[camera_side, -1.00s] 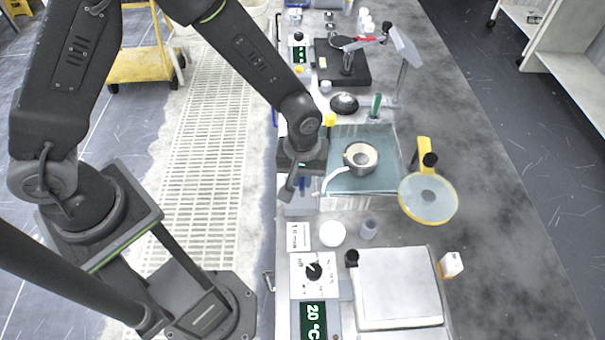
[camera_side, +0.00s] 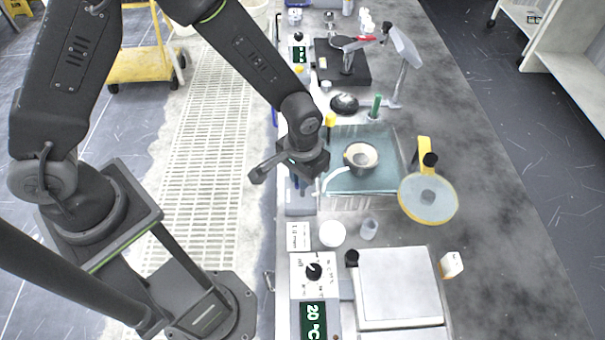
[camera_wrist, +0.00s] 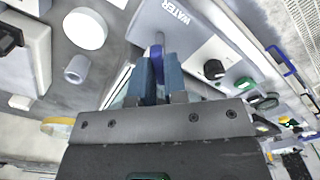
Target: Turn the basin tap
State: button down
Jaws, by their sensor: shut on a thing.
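The basin (camera_side: 388,142) is a shallow teal tray at the middle of the bench in the side view, with a curved white spout (camera_side: 335,178) at its left edge. The tap's blue handle (camera_wrist: 156,51) stands on a grey panel marked WATER (camera_wrist: 165,22) in the wrist view. My gripper (camera_wrist: 160,72) has its two fingers closed around the handle, which is largely hidden between them. In the side view my gripper (camera_side: 298,179) is low over the panel, left of the spout, and its fingertips are hard to make out.
A bowl (camera_side: 361,157) sits in the basin. A yellow-rimmed magnifier (camera_side: 428,199) stands to its right. A white round lid (camera_side: 332,233) and a small cup (camera_side: 369,230) lie nearer, before the hotplate (camera_side: 397,288).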

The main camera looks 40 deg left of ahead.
jog(key=m, duration=0.4)
jog(key=shift+m, duration=0.3)
jog(key=m, duration=0.4)
jog(key=shift+m, duration=0.3)
jog(key=c, duration=1.2)
grip_release()
jog(key=shift+o, duration=0.2)
jog(key=shift+r, duration=0.1)
notch_tip(320, 180, up, 14)
jog(key=shift+f, duration=0.2)
